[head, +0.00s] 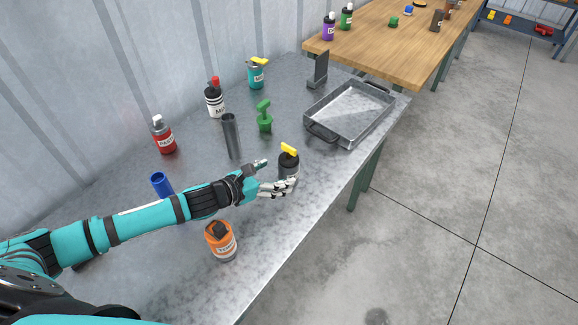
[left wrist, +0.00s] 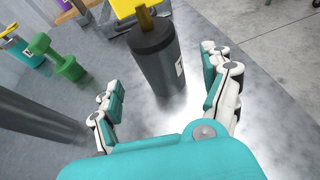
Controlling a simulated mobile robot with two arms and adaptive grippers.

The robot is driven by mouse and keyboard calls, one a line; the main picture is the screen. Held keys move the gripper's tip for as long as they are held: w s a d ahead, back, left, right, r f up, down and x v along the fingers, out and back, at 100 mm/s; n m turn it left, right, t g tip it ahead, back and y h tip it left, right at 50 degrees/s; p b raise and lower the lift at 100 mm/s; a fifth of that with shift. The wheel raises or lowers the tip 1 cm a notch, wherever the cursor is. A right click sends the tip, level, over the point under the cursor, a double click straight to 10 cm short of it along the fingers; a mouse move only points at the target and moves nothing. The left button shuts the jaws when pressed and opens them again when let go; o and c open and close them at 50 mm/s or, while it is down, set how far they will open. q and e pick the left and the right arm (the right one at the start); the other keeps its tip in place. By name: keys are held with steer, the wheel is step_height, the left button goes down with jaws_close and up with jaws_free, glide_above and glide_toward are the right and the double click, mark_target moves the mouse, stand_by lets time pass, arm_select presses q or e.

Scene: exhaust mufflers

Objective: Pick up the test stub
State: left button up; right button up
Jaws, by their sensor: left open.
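No object is legibly marked as the test stub; a plain dark grey upright pipe piece (head: 231,136) on the metal table looks most like one. It also shows at the left of the left wrist view (left wrist: 35,115), outside my fingers. My left gripper (head: 280,187) is open, with its fingers spread at a black can with a yellow top (head: 289,161). In the left wrist view this can (left wrist: 157,62) stands upright between and beyond the open fingers (left wrist: 167,90). I cannot tell whether they touch it. The gripper partly hides the can's lower part in the head view.
The metal table (head: 300,215) also holds an orange jar (head: 221,241), blue cup (head: 161,185), red bottle (head: 163,136), white-and-black bottle (head: 214,99), green-handled item (head: 264,117), teal can (head: 256,75) and metal tray (head: 327,137). A wooden table (head: 385,47) stands beyond.

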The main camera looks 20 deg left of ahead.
mark_target(281, 173)
arm_select(q)
steer(key=shift+w+d+f, duration=0.1)
steer(key=shift+w+d, duration=0.2)
steer(key=shift+w, duration=0.15)
steer(key=p+x, duration=0.1)
steer(key=x, duration=0.2)
steer(key=shift+w+d+p, duration=0.1)
steer(key=shift+w+p, duration=0.1)
steer(key=shift+p, duration=0.1)
steer(key=shift+w+d+f, duration=0.25)
steer(key=shift+w+f, duration=0.05)
steer(key=shift+w, duration=0.05)
steer(key=shift+s+a, duration=0.1)
steer(key=shift+c, duration=0.9)
steer(key=c, duration=1.2)
